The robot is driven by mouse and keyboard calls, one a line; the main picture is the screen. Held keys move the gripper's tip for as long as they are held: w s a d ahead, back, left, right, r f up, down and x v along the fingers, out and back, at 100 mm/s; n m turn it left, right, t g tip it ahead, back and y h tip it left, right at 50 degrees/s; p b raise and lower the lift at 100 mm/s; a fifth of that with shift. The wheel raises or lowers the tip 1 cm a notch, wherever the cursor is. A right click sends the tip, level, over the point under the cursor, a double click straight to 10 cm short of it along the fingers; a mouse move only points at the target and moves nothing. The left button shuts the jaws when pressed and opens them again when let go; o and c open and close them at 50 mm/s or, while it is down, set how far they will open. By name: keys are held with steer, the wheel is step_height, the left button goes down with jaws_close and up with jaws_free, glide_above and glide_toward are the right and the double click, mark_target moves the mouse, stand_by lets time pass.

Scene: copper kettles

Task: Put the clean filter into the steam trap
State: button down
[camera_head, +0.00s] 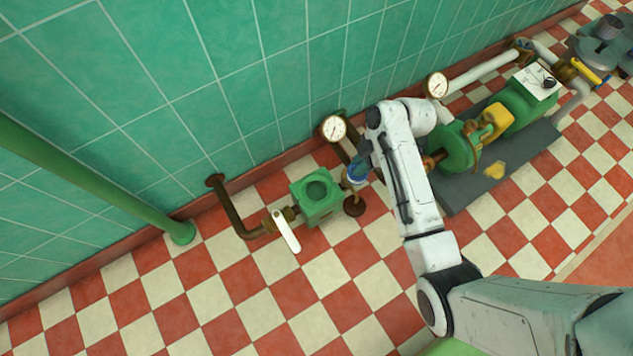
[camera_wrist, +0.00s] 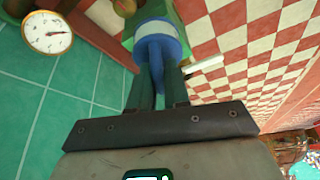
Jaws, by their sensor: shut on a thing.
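The steam trap (camera_head: 304,212) is a green block on the floor pipe in the head view, with a dark round opening in its top. My gripper (camera_head: 361,165) is at the right of the trap and a little higher in the picture. It is shut on the clean filter (camera_wrist: 157,47), a blue cylinder with a pale band. The filter (camera_head: 355,178) shows small in the head view, apart from the opening. In the wrist view my gripper's dark fingers (camera_wrist: 158,85) hold the filter's narrower blue part. The filter hides most of what lies behind it.
A white lever handle (camera_head: 286,231) sticks out left of the trap. A pressure gauge (camera_head: 333,128) stands behind, near the tiled wall (camera_head: 150,80). A green pump (camera_head: 457,148) is at the right. The checkered floor (camera_head: 250,318) in front is clear.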

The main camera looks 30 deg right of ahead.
steer(key=shift+w+a+f+b, duration=0.85)
steer(key=shift+a+f+b, duration=0.35)
steer(key=shift+a+f, duration=0.65)
steer(key=shift+w+a+f+b, duration=0.85)
steer(key=shift+a+f+b, duration=0.5)
steer(key=shift+f, duration=0.75)
steer(key=shift+w+a+f+b, duration=0.85)
steer(key=shift+a+f+b, duration=0.2)
steer(key=shift+a+f, duration=0.85)
steer(key=shift+f, duration=0.2)
